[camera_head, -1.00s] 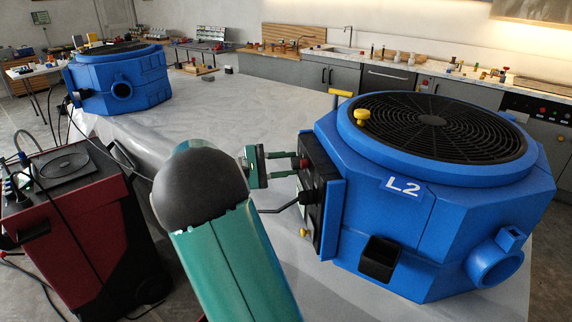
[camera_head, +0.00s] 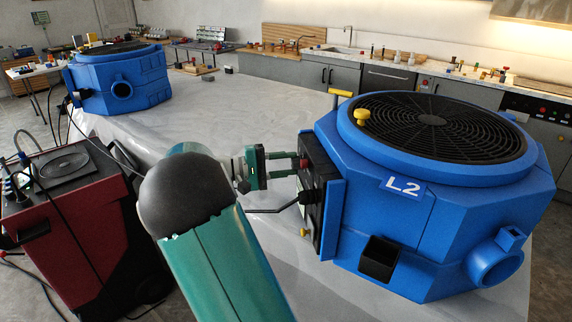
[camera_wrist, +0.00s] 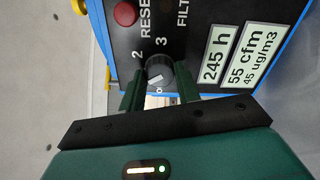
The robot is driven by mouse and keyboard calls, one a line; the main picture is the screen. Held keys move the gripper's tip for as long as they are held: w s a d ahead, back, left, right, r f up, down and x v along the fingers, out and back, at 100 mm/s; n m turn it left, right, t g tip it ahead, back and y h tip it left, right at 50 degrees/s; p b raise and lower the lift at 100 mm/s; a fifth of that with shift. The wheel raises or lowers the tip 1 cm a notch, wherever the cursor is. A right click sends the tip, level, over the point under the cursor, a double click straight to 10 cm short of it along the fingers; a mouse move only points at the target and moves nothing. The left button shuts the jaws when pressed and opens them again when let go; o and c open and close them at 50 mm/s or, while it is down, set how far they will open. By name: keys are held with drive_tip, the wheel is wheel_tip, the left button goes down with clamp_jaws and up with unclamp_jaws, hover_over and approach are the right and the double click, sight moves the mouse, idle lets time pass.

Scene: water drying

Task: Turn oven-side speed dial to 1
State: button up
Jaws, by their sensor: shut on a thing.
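The blue machine labelled L2 (camera_head: 455,230) stands at the right, with a black control panel (camera_head: 312,190) on its left side. In the wrist view the panel (camera_wrist: 210,25) shows a black round dial (camera_wrist: 160,70) with a white pointer mark. The numbers 2 and 3 are printed beside the dial; a 1 cannot be made out. My gripper (camera_wrist: 159,88) is shut on the dial, with one green finger on each side of it. In the head view my gripper (camera_head: 290,164) reaches the panel from the left, and the dial itself is hard to make out.
A red button (camera_wrist: 126,13) marked RESET and white display labels (camera_wrist: 240,60) sit near the dial. A yellow knob (camera_head: 362,117) is on the machine's top. A second blue machine (camera_head: 118,85) and a red-black unit (camera_head: 75,215) stand at the left.

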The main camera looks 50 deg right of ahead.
drive_tip(key=shift+w+a, duration=0.1)
drive_tip(key=o, duration=1)
drive_tip(key=shift+c, duration=0.2)
drive_tip(key=v, duration=1.3)
drive_tip(key=shift+w+a, duration=0.15)
drive_tip(key=shift+a, duration=0.15)
